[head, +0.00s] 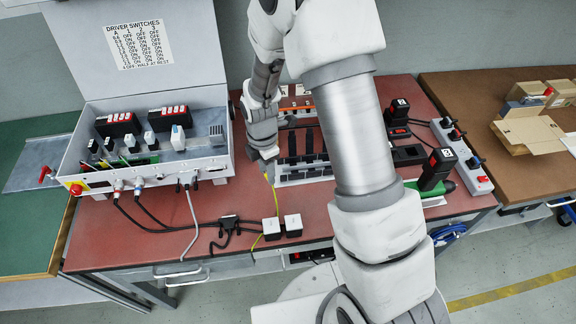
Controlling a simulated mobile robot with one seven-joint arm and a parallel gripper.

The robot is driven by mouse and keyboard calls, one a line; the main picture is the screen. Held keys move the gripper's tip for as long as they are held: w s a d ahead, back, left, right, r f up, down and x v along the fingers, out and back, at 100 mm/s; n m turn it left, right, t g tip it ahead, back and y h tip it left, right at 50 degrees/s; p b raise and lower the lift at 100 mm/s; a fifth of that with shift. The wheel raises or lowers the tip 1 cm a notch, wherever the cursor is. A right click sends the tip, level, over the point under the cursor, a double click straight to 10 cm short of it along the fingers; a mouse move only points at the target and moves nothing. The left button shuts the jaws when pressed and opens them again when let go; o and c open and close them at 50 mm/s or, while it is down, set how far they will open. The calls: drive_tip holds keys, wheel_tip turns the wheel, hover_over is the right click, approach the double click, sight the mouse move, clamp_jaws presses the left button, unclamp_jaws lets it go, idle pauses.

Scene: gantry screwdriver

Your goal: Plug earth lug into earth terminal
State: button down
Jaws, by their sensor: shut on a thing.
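My gripper (266,156) is at the middle of the red-topped bench, at the left edge of the grey slotted rack. It is shut on the end of a yellow-green earth cable (272,190). The earth lug at that end is hidden in the jaws or too small to make out. The cable hangs from the jaws toward a small white-topped block (271,227) near the bench's front edge. I cannot pick out the earth terminal. The open control box (205,165), with connectors along its front, stands left of my gripper.
Black and grey cables with a black splitter (229,220) lie between the box and the white-topped blocks. A grey slotted rack (305,172) is right of my gripper. Black power tools (437,168) and a white socket strip (462,158) stand at right. Bare bench top shows at front left.

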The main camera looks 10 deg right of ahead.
sight(260, 191)
drive_tip(key=a, duration=0.1)
drive_tip(key=f, duration=0.1)
drive_tip(key=a+n, duration=0.1)
drive_tip(key=shift+w+a+f, duration=0.15)
drive_tip(key=shift+w+a, duration=0.15)
drive_tip(key=shift+a, duration=0.05)
drive_tip(key=shift+f+b, duration=2)
drive_tip(key=shift+f, duration=0.7)
drive_tip(key=shift+c, duration=1.7)
unclamp_jaws()
